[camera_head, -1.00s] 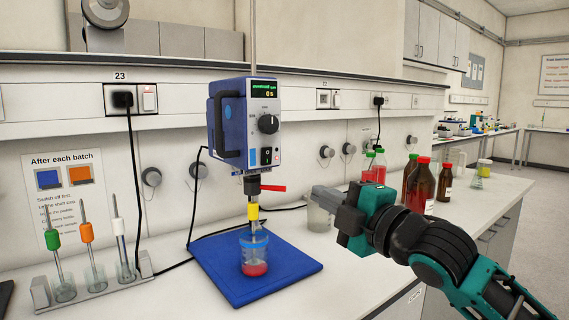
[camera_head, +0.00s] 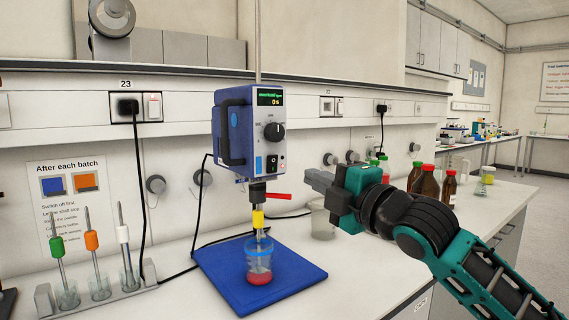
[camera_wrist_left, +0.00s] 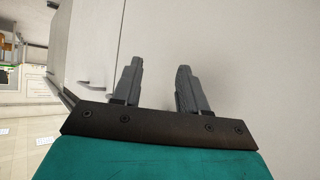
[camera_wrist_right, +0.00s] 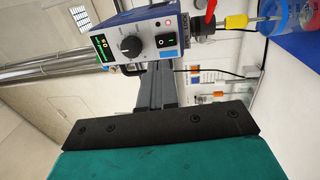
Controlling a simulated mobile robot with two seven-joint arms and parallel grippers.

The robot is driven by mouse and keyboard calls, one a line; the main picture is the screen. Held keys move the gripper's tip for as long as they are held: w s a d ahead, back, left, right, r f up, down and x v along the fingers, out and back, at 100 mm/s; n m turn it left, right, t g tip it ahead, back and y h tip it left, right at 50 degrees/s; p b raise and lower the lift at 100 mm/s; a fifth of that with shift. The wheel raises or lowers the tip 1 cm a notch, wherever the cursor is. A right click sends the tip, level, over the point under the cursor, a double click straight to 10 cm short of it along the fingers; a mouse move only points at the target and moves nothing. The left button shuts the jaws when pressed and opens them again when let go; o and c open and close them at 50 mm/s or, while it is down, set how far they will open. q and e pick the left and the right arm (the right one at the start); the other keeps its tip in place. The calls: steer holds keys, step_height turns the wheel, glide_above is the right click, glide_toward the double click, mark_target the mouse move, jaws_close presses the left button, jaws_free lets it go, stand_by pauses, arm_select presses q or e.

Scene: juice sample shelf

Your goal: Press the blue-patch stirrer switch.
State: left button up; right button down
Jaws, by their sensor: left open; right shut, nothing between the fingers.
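The blue stirrer unit (camera_head: 233,135) hangs on a vertical rod, with a lit display and a black knob on its front. Its black rocker switch (camera_head: 272,163) sits low on the front panel, beside a blue patch (camera_head: 258,164). In the right wrist view the switch (camera_wrist_right: 166,41) is visible beyond the fingertips. My right gripper (camera_head: 308,181) is shut and empty, to the right of the switch and slightly lower, apart from it. The closed fingers also show in the right wrist view (camera_wrist_right: 155,75). My left gripper (camera_wrist_left: 158,72) is open and empty in front of a pale surface.
A beaker with red liquid (camera_head: 259,265) stands under the stirrer on a blue mat (camera_head: 215,267). A clear beaker (camera_head: 322,220) stands behind my right gripper. A rack with several paddles (camera_head: 100,292) is at left. Wall socket 23 (camera_head: 136,107) has its own switch.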

mark_target(275, 159)
steer(key=x, duration=1)
steer(key=shift+p, duration=0.3)
steer(key=shift+r, duration=0.1)
